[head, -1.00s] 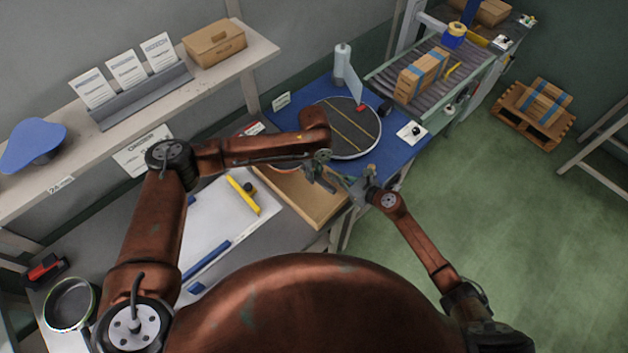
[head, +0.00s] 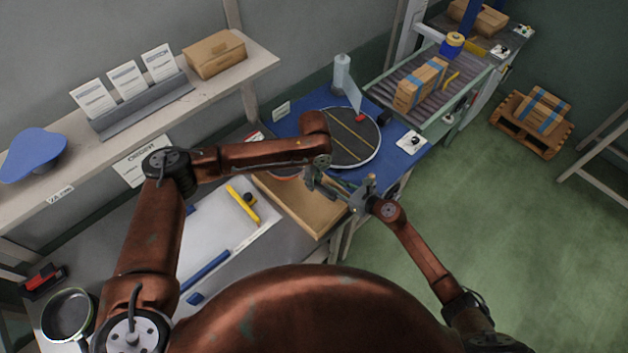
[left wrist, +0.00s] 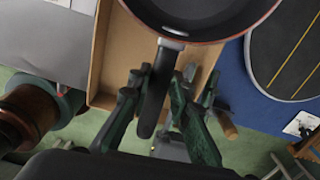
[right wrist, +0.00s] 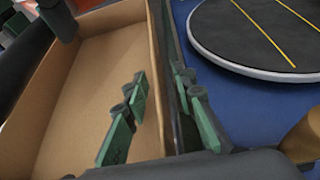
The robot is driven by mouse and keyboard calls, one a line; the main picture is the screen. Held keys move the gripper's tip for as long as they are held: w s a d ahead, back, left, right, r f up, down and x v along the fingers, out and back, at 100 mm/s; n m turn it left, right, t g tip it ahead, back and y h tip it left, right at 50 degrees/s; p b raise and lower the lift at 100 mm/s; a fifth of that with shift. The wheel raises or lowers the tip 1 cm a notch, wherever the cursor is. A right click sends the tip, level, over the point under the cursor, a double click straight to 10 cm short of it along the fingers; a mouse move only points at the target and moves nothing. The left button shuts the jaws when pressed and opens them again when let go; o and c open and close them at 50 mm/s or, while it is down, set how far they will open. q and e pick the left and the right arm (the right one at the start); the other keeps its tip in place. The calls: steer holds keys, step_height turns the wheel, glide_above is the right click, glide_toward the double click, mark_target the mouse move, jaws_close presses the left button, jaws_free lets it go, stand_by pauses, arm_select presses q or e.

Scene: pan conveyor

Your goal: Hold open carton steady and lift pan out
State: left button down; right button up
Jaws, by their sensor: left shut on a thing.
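The dark pan with a reddish rim (left wrist: 200,22) is at the top of the left wrist view, beside or over the far end of the open carton. My left gripper (left wrist: 158,85) is shut on its dark handle. The open brown carton (right wrist: 85,100) shows its bare floor in the right wrist view. My right gripper (right wrist: 163,85) is open, its fingers on either side of the carton's side wall, with a visible gap. In the head view, my left gripper (head: 312,180) and right gripper (head: 362,195) are near the carton (head: 300,206); my left arm hides most of the pan.
A round dark turntable (head: 352,140) with yellow lines stands on the blue mat (head: 402,160), close beside the carton. A roller conveyor (head: 400,90) carries a taped box (head: 420,85). A white sheet with a yellow tool (head: 243,203) lies left of the carton.

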steer(key=v, duration=1.1)
steer(key=shift+s+d, duration=0.15)
steer(key=shift+d, duration=0.1)
steer(key=shift+s+d+r, duration=0.15)
